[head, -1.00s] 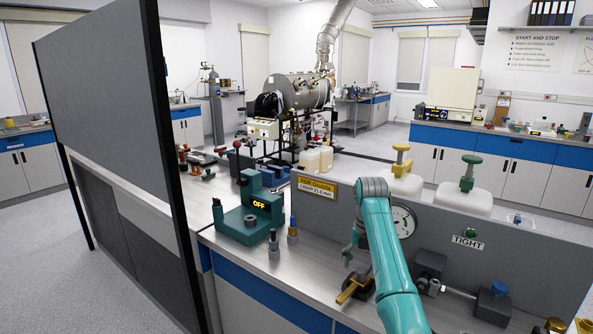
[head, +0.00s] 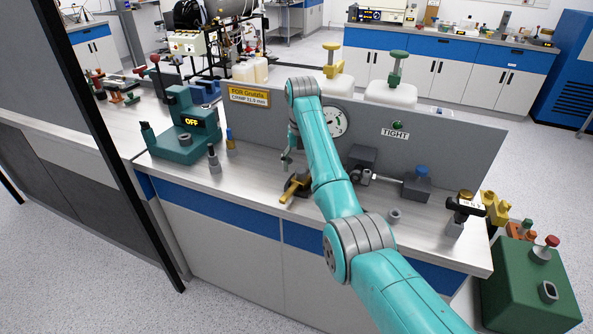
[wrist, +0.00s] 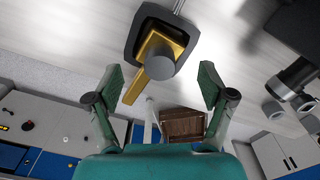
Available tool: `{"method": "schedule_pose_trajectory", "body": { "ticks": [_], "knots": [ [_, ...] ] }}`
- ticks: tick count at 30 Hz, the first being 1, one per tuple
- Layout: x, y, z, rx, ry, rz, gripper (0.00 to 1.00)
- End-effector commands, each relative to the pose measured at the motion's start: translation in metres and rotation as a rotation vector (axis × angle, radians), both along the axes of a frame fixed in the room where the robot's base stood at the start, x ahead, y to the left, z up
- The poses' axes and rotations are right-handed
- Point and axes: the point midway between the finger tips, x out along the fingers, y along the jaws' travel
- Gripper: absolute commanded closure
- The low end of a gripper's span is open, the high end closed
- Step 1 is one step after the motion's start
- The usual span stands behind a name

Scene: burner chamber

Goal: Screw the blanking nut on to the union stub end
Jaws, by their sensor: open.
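My gripper (head: 287,160) hangs open and empty above the bench, just behind and above a brass lever valve (head: 295,187). In the wrist view its two green fingers (wrist: 160,85) are wide apart with nothing between them. A dark block with a short metal stub (head: 365,177), which looks like the union stub end, stands right of the gripper; in the wrist view a metal stub (wrist: 291,80) shows at the right. A small grey ring-like piece (head: 393,215), possibly the blanking nut, lies on the bench near the front edge, apart from the stub.
The brass valve (wrist: 160,58) is close in front of the fingers. A grey panel (head: 450,160) with a gauge and a TIGHT sign backs the bench. A teal device (head: 185,148) marked OFF stands left; a blue-capped block (head: 417,183) stands right. Bench between valve and grey piece is largely clear.

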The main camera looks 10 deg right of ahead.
Motion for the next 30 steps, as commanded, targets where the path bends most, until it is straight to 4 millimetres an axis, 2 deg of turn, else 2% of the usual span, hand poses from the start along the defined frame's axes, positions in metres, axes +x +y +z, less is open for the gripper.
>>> {"method": "schedule_pose_trajectory", "body": {
  "ticks": [18, 26, 30],
  "knots": [
    [0.0, 0.0, -0.033, 0.0, 0.0, 0.0, 0.19],
    [0.0, 0.0, -0.035, 0.0, 0.0, 0.0, 0.19],
    [0.0, 0.0, -0.035, 0.0, 0.0, 0.0, 0.54]
  ]
}}
